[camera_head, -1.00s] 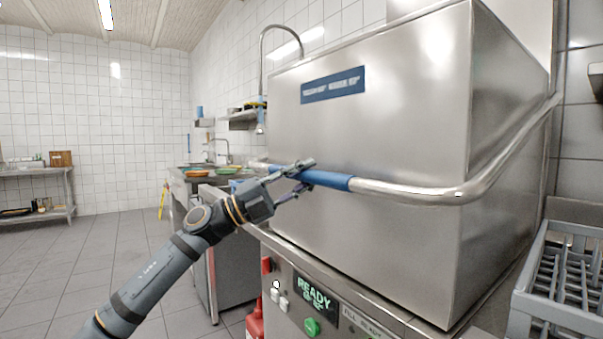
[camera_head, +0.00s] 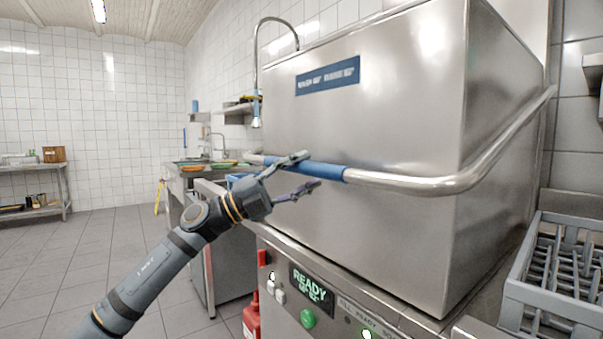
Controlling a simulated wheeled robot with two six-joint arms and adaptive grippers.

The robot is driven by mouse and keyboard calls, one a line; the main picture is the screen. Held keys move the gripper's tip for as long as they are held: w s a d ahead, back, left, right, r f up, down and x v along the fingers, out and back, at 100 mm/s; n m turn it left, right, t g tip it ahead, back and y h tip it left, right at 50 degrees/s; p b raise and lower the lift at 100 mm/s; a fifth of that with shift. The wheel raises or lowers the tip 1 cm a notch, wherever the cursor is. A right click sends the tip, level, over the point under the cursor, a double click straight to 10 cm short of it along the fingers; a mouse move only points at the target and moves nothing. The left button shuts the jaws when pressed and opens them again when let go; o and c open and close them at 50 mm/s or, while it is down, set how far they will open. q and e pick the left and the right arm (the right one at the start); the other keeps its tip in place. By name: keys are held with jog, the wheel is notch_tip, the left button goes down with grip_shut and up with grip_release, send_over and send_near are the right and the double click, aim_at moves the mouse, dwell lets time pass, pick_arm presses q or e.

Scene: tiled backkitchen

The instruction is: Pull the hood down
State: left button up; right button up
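The hood (camera_head: 400,130) is a big stainless steel box with a blue label on its front. It sits low, with its bottom edge at the top of the machine's body (camera_head: 345,285). A steel bar handle (camera_head: 430,184) with a blue grip (camera_head: 325,170) runs across its front and back along its right side. My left gripper (camera_head: 304,171) is open at the blue grip, one finger above and one below. Whether the fingers touch the grip is hard to tell. My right gripper is not in view.
The panel below the hood has a lit READY display (camera_head: 312,288) and a green button (camera_head: 307,318). A grey dish rack (camera_head: 520,285) stands at the right. A red bottle (camera_head: 252,318) is on the floor by the machine. The floor at left is clear.

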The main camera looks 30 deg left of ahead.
pick_arm(q)
notch_tip(320, 180, up, 9)
jog(key=shift+w+a+r, duration=0.1)
jog(key=shift+r, duration=0.5)
jog(key=shift+f, duration=0.1)
jog(key=shift+c, duration=0.4)
